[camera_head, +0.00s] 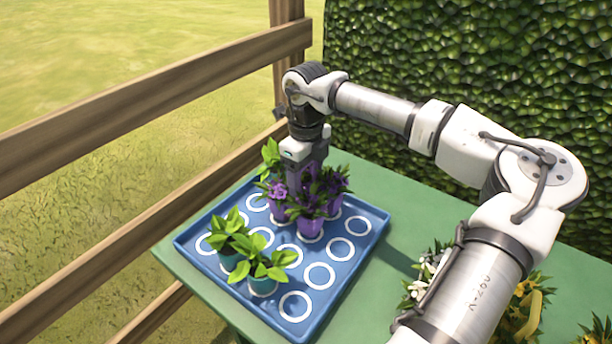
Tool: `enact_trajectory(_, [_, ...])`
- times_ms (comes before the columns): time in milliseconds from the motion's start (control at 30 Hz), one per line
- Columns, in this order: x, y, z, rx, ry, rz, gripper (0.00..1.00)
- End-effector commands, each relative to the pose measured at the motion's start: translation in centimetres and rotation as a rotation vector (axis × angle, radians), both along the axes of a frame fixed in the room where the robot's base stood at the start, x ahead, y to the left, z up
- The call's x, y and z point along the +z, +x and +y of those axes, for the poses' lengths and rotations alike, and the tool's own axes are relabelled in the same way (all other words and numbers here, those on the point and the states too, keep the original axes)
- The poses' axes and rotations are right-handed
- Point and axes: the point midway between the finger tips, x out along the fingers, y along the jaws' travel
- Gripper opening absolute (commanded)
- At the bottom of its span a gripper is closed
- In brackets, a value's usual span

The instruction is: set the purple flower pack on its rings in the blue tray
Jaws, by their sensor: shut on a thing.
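The purple flower pack (311,227) has several purple pots with purple blooms and green leaves. It is at the back middle of the blue tray (374,222), over or on some of the white rings; I cannot tell whether its pots touch the tray floor. My gripper (306,180) points down and is shut on the pack from above. Its fingertips are partly hidden by leaves. Two plants in teal pots (263,285) stand at the tray's front left. White rings (319,275) show bare at the tray's front and right.
The tray lies on a green table (402,205). White flowers (428,270) and yellow flowers (522,305) are at the right, partly behind my arm. Another green plant (270,155) shows behind the gripper. A wooden fence (150,95) runs along the left, a hedge (470,60) behind.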

Motion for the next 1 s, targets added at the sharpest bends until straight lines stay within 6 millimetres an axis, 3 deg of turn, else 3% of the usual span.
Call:
enact_trajectory(100, [-0.93,0.02,0.07,0.001,0.002,-0.002,0.06])
enact_trajectory(433, [-1.34,0.03,0.06,0.001,0.002,-0.003,0.06])
enact_trajectory(467, [-1.27,0.01,0.04,0.001,0.002,-0.001,0.72])
enact_trajectory(500, [-1.24,0.01,0.04,0.001,0.002,-0.001,0.78])
enact_trajectory(600, [-1.24,0.01,0.04,0.001,0.001,-0.001,0.9])
enact_trajectory(1000, [-0.41,0.06,0.03,0.0,0.0,-0.003,0.9])
